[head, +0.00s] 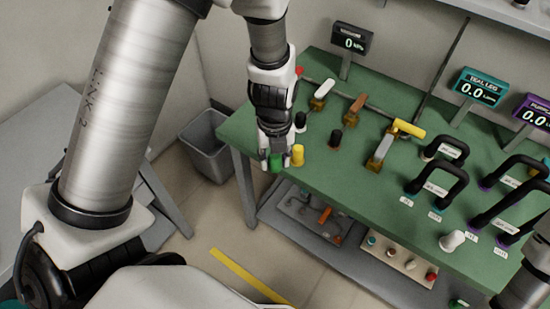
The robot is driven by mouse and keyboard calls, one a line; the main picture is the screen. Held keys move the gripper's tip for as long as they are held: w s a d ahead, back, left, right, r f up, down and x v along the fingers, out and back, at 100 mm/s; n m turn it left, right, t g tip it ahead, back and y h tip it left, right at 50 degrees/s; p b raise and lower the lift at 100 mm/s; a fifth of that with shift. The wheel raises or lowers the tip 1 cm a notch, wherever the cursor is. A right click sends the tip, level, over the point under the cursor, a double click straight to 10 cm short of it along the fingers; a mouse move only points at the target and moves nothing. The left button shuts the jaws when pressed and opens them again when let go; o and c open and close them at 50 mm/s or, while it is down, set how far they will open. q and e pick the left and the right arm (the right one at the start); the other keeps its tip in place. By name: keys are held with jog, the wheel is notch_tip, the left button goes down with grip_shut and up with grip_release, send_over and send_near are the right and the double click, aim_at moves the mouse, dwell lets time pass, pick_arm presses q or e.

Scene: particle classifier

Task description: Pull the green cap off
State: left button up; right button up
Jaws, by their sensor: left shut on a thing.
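The green cap (276,163) is at the left front corner of the green bench (345,165). My left gripper (279,157) points down over this corner and is shut on the green cap, with its fingers beside it. The fingers partly hide the cap, and I cannot tell whether it is still seated on its fitting. My right gripper is not in view; only a metal link of my right arm shows at the lower right.
A yellow cap (297,156) stands close right of the gripper. Black knobs (335,138) and valve handles (395,143) stand behind it. Black hoses (437,185) and displays (352,42) fill the right and back. A grey bin (206,145) stands on the floor left of the bench.

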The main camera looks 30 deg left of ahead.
pick_arm(q)
jog(key=shift+r, duration=0.65)
jog(key=shift+p, duration=0.3)
jog(key=shift+r+p, duration=0.9)
jog(key=shift+r, duration=0.65)
jog(key=shift+f, duration=0.1)
